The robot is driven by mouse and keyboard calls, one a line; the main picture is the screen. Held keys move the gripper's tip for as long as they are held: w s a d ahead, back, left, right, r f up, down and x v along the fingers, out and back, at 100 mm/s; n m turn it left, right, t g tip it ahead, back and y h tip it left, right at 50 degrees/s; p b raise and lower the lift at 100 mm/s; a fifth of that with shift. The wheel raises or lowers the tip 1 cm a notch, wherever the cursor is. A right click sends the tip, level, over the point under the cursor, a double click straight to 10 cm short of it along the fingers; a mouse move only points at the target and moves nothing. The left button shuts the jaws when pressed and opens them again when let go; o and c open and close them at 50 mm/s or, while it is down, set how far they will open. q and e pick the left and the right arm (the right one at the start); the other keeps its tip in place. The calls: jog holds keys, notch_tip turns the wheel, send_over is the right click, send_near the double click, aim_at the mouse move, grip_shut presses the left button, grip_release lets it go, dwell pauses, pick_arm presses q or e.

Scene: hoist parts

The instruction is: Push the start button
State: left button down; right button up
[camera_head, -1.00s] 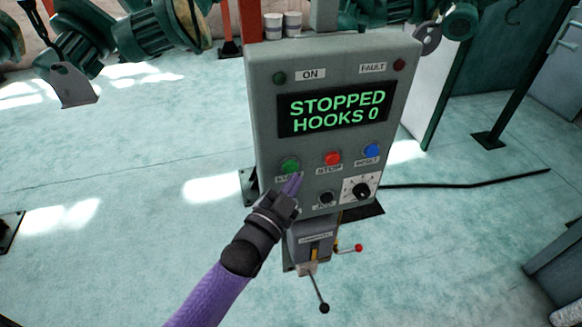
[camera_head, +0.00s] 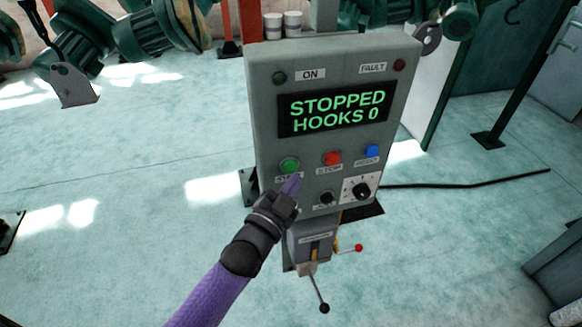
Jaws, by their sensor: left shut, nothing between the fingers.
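The green start button (camera_head: 289,166) is at the left of the button row on a grey control box (camera_head: 330,60). A label sits under it, partly beside my fingertips. The box's display (camera_head: 333,112) reads STOPPED, HOOKS 0. My left gripper (camera_head: 291,184) is shut and empty, with its purple fingertips just below and slightly right of the green button. I cannot tell whether the tips touch the panel. My right gripper is not in view.
A red stop button (camera_head: 332,159), a blue reset button (camera_head: 372,151), a black jog button (camera_head: 327,199) and a dial (camera_head: 361,190) are close by. Levers (camera_head: 323,308) stick out below the box. A black cable (camera_head: 470,184) runs along the floor to the right.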

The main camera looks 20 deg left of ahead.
pick_arm(q)
jog(key=shift+w+a, duration=0.25)
jog(key=shift+w, duration=0.1)
